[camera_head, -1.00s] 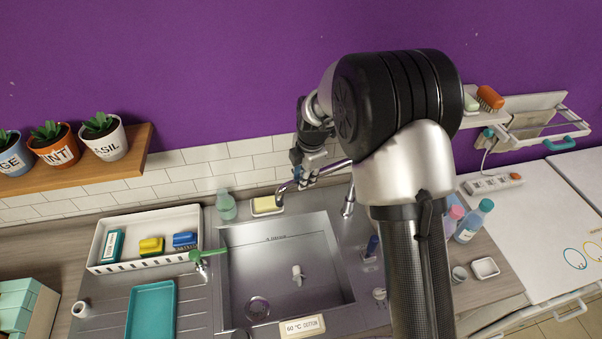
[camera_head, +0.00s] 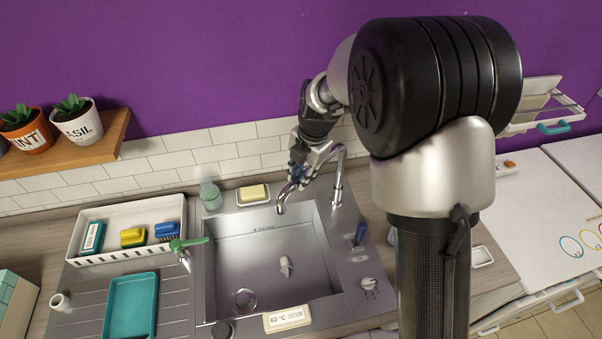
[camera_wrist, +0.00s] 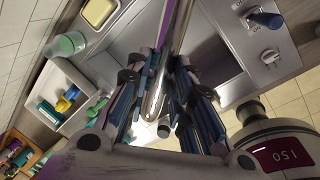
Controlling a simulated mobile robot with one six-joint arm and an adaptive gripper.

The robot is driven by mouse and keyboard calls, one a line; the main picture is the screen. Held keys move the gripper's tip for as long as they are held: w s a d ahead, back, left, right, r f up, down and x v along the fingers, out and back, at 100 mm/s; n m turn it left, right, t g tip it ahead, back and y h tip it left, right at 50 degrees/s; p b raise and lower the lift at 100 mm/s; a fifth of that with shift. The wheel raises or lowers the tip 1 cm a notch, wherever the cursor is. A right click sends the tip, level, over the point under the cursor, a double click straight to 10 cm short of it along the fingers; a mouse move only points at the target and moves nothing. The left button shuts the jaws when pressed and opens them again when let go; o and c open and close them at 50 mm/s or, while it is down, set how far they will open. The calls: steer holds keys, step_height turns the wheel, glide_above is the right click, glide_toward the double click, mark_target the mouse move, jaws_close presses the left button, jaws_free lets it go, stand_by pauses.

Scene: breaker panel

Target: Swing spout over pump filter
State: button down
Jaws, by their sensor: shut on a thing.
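The chrome spout (camera_head: 291,190) arches from its post at the back right of the sink. Its tip hangs over the sink's rear edge. My gripper (camera_head: 300,178) is shut on the spout from above. In the wrist view, the spout (camera_wrist: 155,98) runs between the fingers of my gripper (camera_wrist: 166,82). A small white piece (camera_head: 286,267) stands in the basin, in front of the spout tip; I cannot tell if it is the pump filter. A round drain ring (camera_head: 245,300) lies farther forward in the basin. The spout tip is apart from both.
The steel sink (camera_head: 225,285) has a blue lever (camera_head: 360,234) and a knob (camera_head: 368,284) on its right. A soap dish (camera_head: 253,194) and green bottle (camera_head: 211,195) stand behind it.

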steer(key=c, duration=1.4)
jaws_free()
steer(key=r, duration=0.4)
steer(key=s+d+r, duration=0.1)
steer(key=r, duration=0.7)
steer(key=shift+s+d, duration=0.3)
steer(key=shift+s, duration=0.05)
steer(key=shift+f, duration=0.1)
steer(key=s+d+f+m+t+b, duration=0.1)
steer(key=s+f+m+b, duration=0.3)
steer(key=s+m, duration=0.5)
steer(key=s+d+f+m+t+h+b, duration=0.1)
steer(key=s+d+f+m+b, duration=0.3)
steer(key=s+m+b, duration=0.3)
steer(key=s+d+f+m+t+b, duration=0.1)
steer(key=s+f+m+b, duration=0.3)
steer(key=s+m, duration=0.6)
steer(key=shift+s+d+m+h+b, duration=0.15)
steer(key=shift+s+d+b, duration=0.25)
steer(key=shift+s, duration=0.15)
steer(key=shift+s+d+m+h+b, duration=0.15)
steer(key=shift+s+d+b, duration=0.25)
steer(key=shift+s, duration=0.15)
